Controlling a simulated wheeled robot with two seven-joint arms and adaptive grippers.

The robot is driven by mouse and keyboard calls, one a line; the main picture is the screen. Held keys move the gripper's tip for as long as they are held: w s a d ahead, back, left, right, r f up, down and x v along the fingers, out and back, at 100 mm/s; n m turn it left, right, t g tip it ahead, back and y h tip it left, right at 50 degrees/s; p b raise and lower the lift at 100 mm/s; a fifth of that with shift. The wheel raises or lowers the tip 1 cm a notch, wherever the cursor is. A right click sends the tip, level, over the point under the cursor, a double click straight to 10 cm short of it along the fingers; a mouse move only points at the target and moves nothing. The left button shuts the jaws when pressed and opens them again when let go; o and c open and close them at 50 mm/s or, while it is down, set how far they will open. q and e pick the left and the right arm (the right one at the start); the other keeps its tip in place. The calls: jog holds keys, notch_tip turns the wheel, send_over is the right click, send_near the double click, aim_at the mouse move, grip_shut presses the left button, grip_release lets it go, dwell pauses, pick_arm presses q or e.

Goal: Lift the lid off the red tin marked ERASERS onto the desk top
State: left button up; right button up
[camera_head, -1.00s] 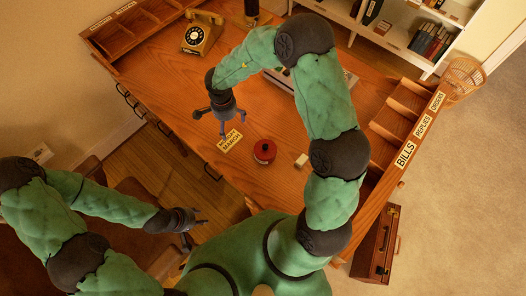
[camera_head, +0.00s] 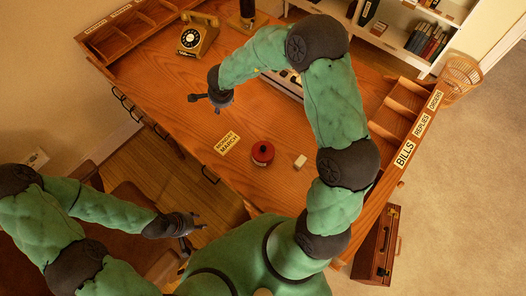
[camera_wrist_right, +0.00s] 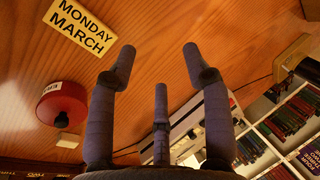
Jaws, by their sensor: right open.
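The red tin (camera_head: 262,153) stands on the desk top (camera_head: 190,110) with a dark knob on top, so its lid appears to be on. It also shows at the left edge of the right wrist view (camera_wrist_right: 62,104), with its label partly visible. My right gripper (camera_head: 205,99) is above the desk, up and left of the tin, apart from it. In the right wrist view its fingers (camera_wrist_right: 158,75) are spread and empty. My left gripper (camera_head: 198,222) is low at the left, off the desk's front edge, away from the tin; its fingers are too small to read.
A yellow MONDAY MARCH card (camera_head: 227,143) lies left of the tin, and a pale block (camera_head: 300,161) lies right of it. A telephone (camera_head: 198,35) stands at the back left. Pigeonhole racks line both sides; the right one (camera_head: 405,115) has labels BILLS, REPLIES, ORDERS. Desk around the tin is mostly clear.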

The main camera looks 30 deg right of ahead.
jog(key=w+a+r+t+y+b, duration=0.2)
jog(key=w+a+r+t+y, duration=0.15)
jog(key=r, duration=0.25)
jog(key=s+a+r+y+b, duration=0.1)
jog(key=s+a+r+y, duration=0.1)
jog(key=s+a, duration=0.1)
jog(key=m+g+h+b, duration=0.2)
jog(key=g+h+b, duration=0.35)
jog(key=g, duration=0.25)
send_over(263, 147)
jog(key=f, duration=1.2)
jog(key=shift+s+a, duration=0.2)
jog(key=shift+w+d+f+b, duration=0.1)
jog(key=shift+f+b, duration=0.5)
jog(key=shift+f, duration=0.7)
jog(key=shift+w+d+f+b, duration=0.1)
jog(key=shift+f+b, duration=0.45)
jog(key=shift+f, duration=0.7)
